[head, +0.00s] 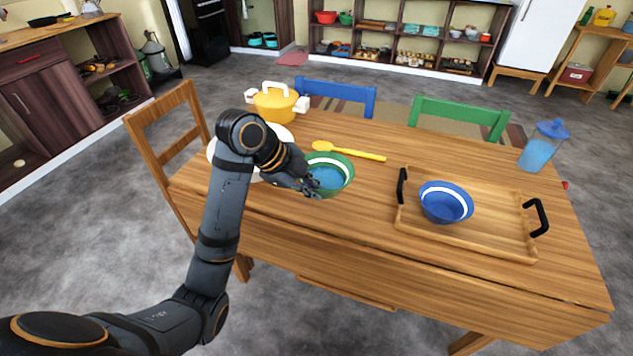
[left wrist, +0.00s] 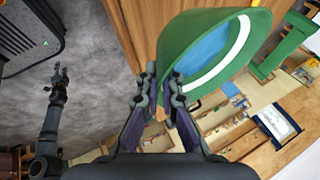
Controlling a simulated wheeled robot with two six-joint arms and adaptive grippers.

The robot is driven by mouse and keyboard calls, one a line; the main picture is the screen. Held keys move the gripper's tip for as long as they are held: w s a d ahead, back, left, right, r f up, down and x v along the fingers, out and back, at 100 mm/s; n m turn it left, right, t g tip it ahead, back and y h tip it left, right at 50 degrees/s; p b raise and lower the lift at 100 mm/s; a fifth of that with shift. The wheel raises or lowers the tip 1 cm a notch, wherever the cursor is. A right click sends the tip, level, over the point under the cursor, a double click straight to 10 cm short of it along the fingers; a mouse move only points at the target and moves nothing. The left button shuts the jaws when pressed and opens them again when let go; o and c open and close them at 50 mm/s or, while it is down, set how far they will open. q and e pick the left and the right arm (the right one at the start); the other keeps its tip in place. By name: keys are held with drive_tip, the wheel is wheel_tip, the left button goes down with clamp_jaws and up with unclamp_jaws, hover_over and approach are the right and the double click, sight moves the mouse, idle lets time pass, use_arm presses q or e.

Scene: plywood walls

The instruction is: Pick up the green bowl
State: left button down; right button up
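The green bowl (head: 343,189), with a white band and a blue inside, is on the wooden table (head: 300,222) left of the tray. My left gripper (head: 311,187) is at the bowl's left near rim. In the left wrist view the bowl (left wrist: 178,38) is large, just beyond the fingertips of my left gripper (left wrist: 163,80). Those fingers are apart, and the bowl's near edge shows at the gap between them. Whether they touch it I cannot tell. My right gripper (left wrist: 60,78) shows small in the left wrist view, away from the bowl; its finger opening is unclear.
A yellow spoon (head: 350,151) lies just behind the bowl. A yellow pot (head: 275,103) and a white plate (head: 222,157) are at the left. A wooden tray (head: 480,239) holds a blue bowl (head: 445,203) at the right. A blue-lidded jar (head: 541,150) stands at the far right corner.

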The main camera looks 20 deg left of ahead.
use_arm(q)
drive_tip(key=s+r+p, duration=0.3)
drive_tip(key=s, duration=0.3)
drive_tip(key=shift+s+d, duration=0.35)
drive_tip(key=shift+r, duration=0.1)
